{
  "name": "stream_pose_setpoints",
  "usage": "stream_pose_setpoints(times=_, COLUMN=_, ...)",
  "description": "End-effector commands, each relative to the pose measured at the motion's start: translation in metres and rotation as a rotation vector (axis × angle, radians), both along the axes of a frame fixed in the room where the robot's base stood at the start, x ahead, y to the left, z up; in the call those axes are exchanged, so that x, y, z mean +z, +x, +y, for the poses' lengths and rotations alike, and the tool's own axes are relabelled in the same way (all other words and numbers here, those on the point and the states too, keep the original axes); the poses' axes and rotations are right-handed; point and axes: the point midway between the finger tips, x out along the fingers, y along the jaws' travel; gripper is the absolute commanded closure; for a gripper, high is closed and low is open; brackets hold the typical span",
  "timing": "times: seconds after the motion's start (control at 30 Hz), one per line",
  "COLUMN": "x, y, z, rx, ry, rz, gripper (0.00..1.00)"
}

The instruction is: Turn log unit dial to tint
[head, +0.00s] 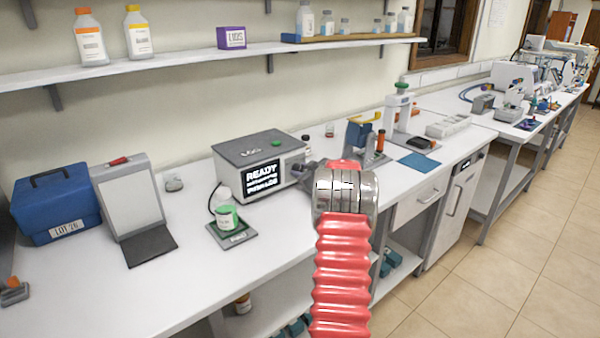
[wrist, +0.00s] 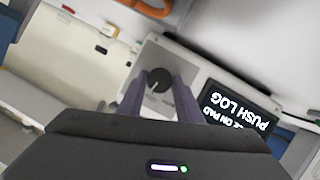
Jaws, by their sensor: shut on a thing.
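The log unit (head: 258,150) is a grey-white box marked LOG, with a dark screen (head: 263,176) on its front and a green button on top. In the wrist view the log unit's face shows the black round dial (wrist: 158,80) with a pale pointer mark, beside the screen (wrist: 238,112), whose text appears upside down. My gripper (wrist: 157,88) is shut on the dial, one finger at each side. In the head view my gripper (head: 308,172) is at the unit's right front, and the dial is hidden there. I cannot read any dial labels.
A white-capped bottle with a green label (head: 226,211) stands on a small pad (head: 232,234) in front of the unit. A case with a dark flap (head: 130,200) and a blue box (head: 55,203) are at the left. A stand with a yellow top (head: 362,140) is to the right.

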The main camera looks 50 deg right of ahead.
Motion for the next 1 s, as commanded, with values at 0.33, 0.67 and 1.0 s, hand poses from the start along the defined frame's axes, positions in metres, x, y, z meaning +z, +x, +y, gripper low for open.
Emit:
stream_pose_setpoints(times=0.33, x=-0.0047, y=-0.002, z=-0.0026, rx=-0.004, ry=0.194, rz=-0.038, gripper=0.9)
stream_pose_setpoints(times=0.67, x=-0.0045, y=-0.0019, z=-0.0039, rx=-0.003, ry=0.395, rz=-0.083, gripper=0.9)
stream_pose_setpoints(times=1.0, x=-0.0046, y=-0.0025, z=-0.0053, rx=-0.005, ry=0.574, rz=-0.123, gripper=0.9)
